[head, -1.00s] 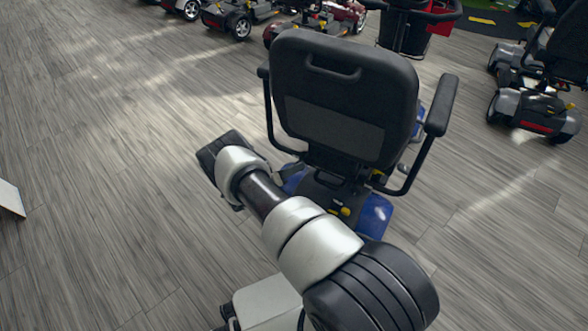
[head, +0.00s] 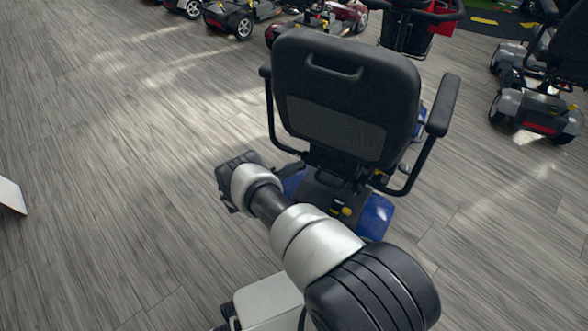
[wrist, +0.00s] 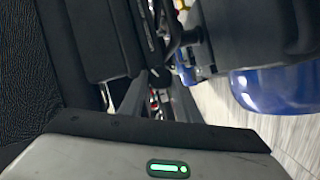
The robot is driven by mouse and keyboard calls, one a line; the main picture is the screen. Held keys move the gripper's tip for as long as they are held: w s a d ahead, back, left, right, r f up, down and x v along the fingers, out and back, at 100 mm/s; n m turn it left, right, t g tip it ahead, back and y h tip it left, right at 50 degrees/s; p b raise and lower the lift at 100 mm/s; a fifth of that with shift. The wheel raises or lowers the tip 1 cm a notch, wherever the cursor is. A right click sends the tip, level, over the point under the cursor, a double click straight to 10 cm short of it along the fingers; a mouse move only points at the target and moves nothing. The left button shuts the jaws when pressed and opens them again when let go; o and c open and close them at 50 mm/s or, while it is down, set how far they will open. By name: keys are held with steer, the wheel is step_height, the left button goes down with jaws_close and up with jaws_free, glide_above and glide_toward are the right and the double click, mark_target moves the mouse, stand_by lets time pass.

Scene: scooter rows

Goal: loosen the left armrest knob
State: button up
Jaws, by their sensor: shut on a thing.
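The scooter seat (head: 345,95) stands with its black backrest towards me.
The scooter's blue rear body (head: 374,216) lies below the seat and also shows in the wrist view (wrist: 275,88). The right armrest (head: 442,105) is clear of my arm. Other scooters (head: 540,115) stand farther off. The grey floor to the left is open.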

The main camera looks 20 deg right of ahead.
steer(key=o, duration=1)
steer(key=shift+o, duration=0.2)
steer(key=v, duration=1.7)
steer(key=shift+a+p, duration=0.15)
steer(key=shift+p, duration=0.25)
steer(key=shift+s, duration=0.1)
